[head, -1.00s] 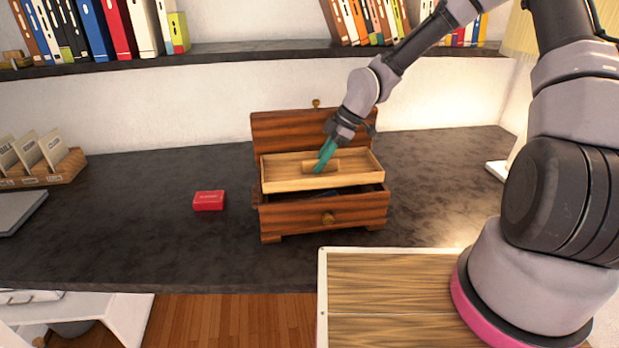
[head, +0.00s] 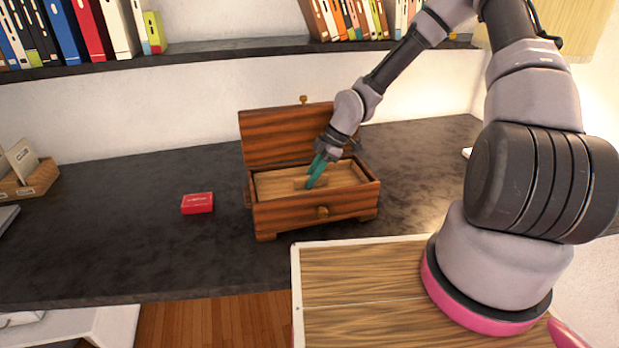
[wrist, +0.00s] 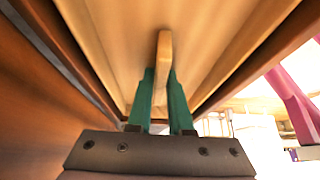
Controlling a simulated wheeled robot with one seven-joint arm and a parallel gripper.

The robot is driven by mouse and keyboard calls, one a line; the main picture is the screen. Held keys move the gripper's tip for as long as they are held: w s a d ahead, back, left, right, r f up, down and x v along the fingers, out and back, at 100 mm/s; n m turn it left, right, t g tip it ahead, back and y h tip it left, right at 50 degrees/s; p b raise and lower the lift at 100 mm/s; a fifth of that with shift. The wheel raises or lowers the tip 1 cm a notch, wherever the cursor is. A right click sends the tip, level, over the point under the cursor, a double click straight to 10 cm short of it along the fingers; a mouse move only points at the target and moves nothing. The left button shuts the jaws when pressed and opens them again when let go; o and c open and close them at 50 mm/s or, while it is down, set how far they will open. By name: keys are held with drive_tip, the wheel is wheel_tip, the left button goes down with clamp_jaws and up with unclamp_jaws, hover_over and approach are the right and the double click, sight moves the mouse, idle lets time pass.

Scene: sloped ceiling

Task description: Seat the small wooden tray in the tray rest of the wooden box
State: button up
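The wooden box (head: 284,215) stands on the dark counter with its lid (head: 283,138) open at the back. The small light-wood tray (head: 273,183) lies inside the box opening, roughly level and at about rim height. The tray rest itself is hidden under it. My gripper (head: 315,174) reaches down from the upper right onto the tray's middle grip bar. In the wrist view, the teal fingers (wrist: 161,100) are on both sides of the grip bar (wrist: 164,62) and look closed on it. The dark box walls run alongside the tray's sides there.
A small red box (head: 197,203) lies on the counter left of the wooden box. A card holder (head: 32,180) stands at the far left. A book shelf (head: 200,52) runs along the wall above.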

drive_tip(key=shift+o, duration=1.2)
drive_tip(key=s+d+r+m+t+h, duration=0.25)
drive_tip(key=d+r+m, duration=0.45)
drive_tip(key=r, duration=0.5)
drive_tip(key=s+d+r+m+t+h, duration=0.15)
drive_tip(key=d+r+m+h, duration=0.35)
drive_tip(key=d+r, duration=0.65)
drive_tip(key=s+r+m+t+y, duration=0.3)
drive_tip(key=s+r+m, duration=0.9)
drive_tip(key=r, duration=0.5)
drive_tip(key=shift+s+m+t+y, duration=0.35)
drive_tip(key=shift+s+t, duration=0.1)
drive_tip(key=shift+t, duration=0.25)
